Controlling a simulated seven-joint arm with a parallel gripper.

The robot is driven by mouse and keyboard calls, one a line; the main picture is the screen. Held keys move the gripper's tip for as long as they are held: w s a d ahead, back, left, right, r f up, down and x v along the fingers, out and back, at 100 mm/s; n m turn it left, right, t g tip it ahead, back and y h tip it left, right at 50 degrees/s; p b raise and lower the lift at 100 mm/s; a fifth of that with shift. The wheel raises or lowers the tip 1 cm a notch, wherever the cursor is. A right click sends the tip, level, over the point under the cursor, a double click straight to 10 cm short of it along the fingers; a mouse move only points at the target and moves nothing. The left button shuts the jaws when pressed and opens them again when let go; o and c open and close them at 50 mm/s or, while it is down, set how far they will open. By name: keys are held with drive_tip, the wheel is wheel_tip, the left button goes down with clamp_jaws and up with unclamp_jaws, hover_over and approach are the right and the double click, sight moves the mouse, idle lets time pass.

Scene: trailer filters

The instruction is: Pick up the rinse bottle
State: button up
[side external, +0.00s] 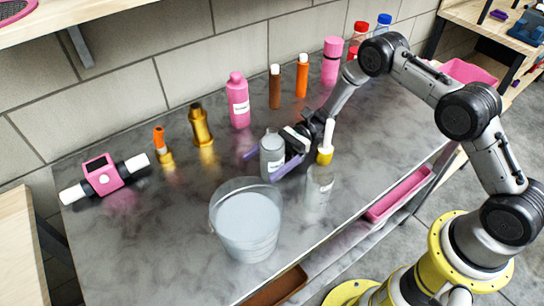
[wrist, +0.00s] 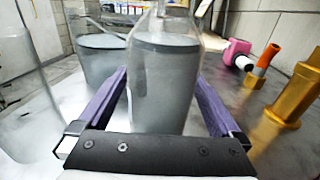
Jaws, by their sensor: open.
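A clear bottle of grey liquid with a small label (side external: 272,158) stands upright on the grey bench; its label is too small to read. I take it as the rinse bottle, but cannot confirm this. My gripper (side external: 268,163) is low over the bench, its purple fingers open on either side of this bottle. In the wrist view the bottle (wrist: 165,85) stands between the fingers of my gripper (wrist: 163,78), with a gap visible at the right finger. Contact at the left finger is unclear. The bottle's top is cut off in the wrist view.
A clear bottle with yellow collar and white nozzle (side external: 319,185) stands close to the right. A bucket of grey liquid (side external: 246,225) is in front. Behind are a pink bottle (side external: 238,102), brass fittings (side external: 200,128) and brown and orange tubes (side external: 302,77). A pink filter housing (side external: 102,176) lies left.

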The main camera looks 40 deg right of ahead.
drive_tip(key=shift+s+a, duration=0.1)
drive_tip(key=shift+a, duration=0.55)
clamp_jaws()
